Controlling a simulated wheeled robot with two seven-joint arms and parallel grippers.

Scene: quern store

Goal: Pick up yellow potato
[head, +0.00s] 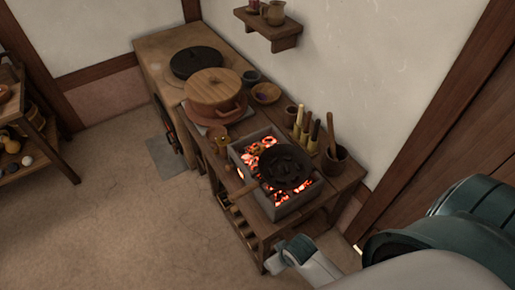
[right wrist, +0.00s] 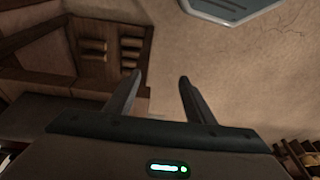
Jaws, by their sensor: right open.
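I cannot make out a yellow potato for certain in either view. In the head view, small round items, one of them pale (head: 27,161), lie on the lower shelf of a wooden rack at the far left; they are too small to identify. My right gripper (right wrist: 160,80) shows in the right wrist view with its two dark fingers apart and nothing between them. It points at floor and wooden furniture, touching nothing visible. My left gripper is not in view.
A wooden counter (head: 155,50) runs along the wall with a lidded pot (head: 212,85). A brazier (head: 285,212) with glowing coals carries a dark iron pan (head: 286,166). A wall shelf (head: 272,36) hangs above. Open floor (head: 110,220) lies between rack and counter.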

